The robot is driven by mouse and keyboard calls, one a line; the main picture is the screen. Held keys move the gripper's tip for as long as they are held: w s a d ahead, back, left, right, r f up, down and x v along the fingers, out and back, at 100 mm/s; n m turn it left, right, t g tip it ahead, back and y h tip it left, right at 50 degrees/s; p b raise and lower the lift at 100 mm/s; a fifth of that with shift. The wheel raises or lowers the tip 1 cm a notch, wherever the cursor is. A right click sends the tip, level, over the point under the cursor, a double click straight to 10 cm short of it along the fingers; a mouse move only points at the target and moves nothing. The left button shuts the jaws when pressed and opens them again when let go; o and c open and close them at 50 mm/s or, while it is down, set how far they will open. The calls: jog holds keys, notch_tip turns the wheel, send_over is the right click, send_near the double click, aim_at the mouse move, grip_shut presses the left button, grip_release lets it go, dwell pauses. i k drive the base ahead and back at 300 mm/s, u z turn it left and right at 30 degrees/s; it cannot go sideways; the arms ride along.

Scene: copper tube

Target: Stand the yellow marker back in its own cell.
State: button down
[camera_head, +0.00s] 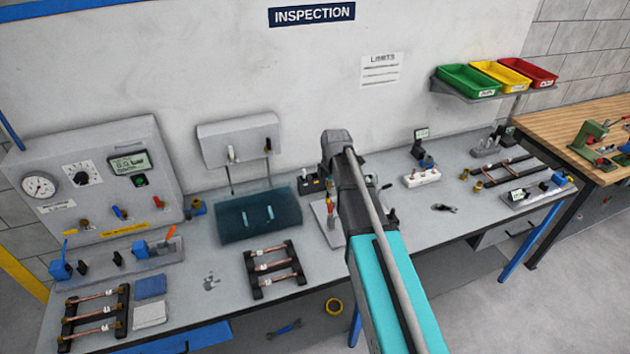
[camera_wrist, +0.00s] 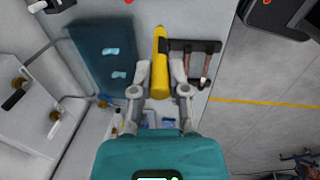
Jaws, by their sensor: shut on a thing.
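In the wrist view the yellow marker (camera_wrist: 160,80) lies between the two fingers of my gripper (camera_wrist: 159,72), which are shut on it. In the head view my arm hides most of the gripper and I cannot make out the marker clearly. A small dark block (camera_head: 312,185) stands on the bench just left of my arm. I cannot tell whether it holds the marker's cell.
A pressure panel (camera_head: 95,190) stands far left. Coloured bins (camera_head: 468,80) hang at right.

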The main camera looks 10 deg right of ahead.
aim_at(315, 189)
jog(key=i, duration=1.05)
